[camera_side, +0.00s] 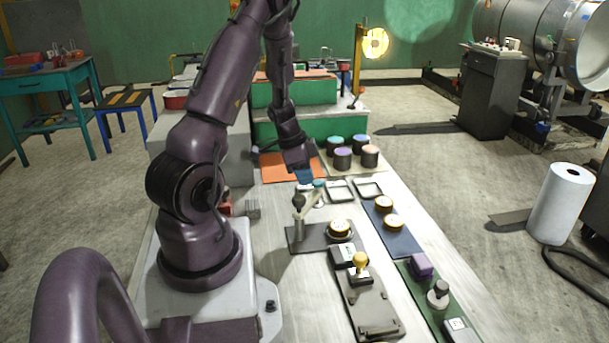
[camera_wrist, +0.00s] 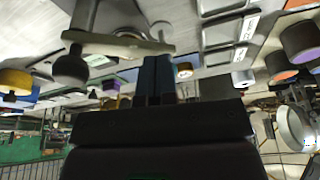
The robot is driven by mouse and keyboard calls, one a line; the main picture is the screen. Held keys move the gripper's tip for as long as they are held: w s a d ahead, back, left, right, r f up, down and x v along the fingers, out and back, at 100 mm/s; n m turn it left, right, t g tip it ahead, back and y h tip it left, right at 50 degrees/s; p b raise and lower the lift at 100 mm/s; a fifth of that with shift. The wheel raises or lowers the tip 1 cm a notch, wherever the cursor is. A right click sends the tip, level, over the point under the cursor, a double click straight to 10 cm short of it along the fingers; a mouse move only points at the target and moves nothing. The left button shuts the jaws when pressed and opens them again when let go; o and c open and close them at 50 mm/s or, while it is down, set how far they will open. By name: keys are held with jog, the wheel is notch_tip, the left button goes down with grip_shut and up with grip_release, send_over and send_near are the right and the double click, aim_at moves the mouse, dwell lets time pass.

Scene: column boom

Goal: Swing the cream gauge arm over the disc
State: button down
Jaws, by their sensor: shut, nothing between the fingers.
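The cream gauge arm (camera_side: 311,205) sits on a short post on a dark grey plate (camera_side: 308,246), with a dark knob (camera_side: 298,200) near the post. It points away toward the back, not over the disc (camera_side: 340,227), which sits on the plate to the right of the post. In the wrist view the gauge arm (camera_wrist: 115,46) runs across the upper left, with its dark knob (camera_wrist: 70,68) beside it. My gripper (camera_side: 304,180) has blue fingers, shut and empty, close to the arm's far end. The fingertips (camera_wrist: 157,60) appear beside that end; contact cannot be told.
Shallow trays (camera_side: 340,191) and several capped jars (camera_side: 343,158) stand behind to the right. A blue mat (camera_side: 402,240) with two round pieces lies to the right. A yellow-handled stamp (camera_side: 360,265) stands in front. An orange mat (camera_side: 280,167) lies behind.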

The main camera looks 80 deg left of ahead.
aim_at(319, 193)
jog(key=shift+w+d+m, duration=0.2)
jog(key=shift+w+m, duration=0.25)
jog(key=shift+m, duration=0.25)
jog(key=shift+w+d+m+h, duration=0.2)
jog(key=shift+w+m+h, duration=0.25)
jog(key=shift+m, duration=0.15)
jog(key=m, duration=0.1)
jog(key=w+d+m, duration=0.1)
jog(key=shift+w+d+m+g+h, duration=0.1)
jog(key=shift+w+m+g+h, duration=0.15)
jog(key=shift+m+g, duration=0.05)
jog(key=shift+w+d+m+g+h, duration=0.15)
jog(key=shift+w+d+m+g, duration=0.15)
jog(key=shift+d+m, duration=0.45)
jog(key=shift+w+d+m+g+h, duration=0.2)
jog(key=shift+w+d+m, duration=0.2)
jog(key=shift+m, duration=0.65)
jog(key=shift+w+d+m+g+h, duration=0.2)
jog(key=shift+w+d+m, duration=0.25)
jog(key=shift+m, duration=0.45)
jog(key=shift+s+d, duration=0.1)
jog(key=shift+d, duration=0.05)
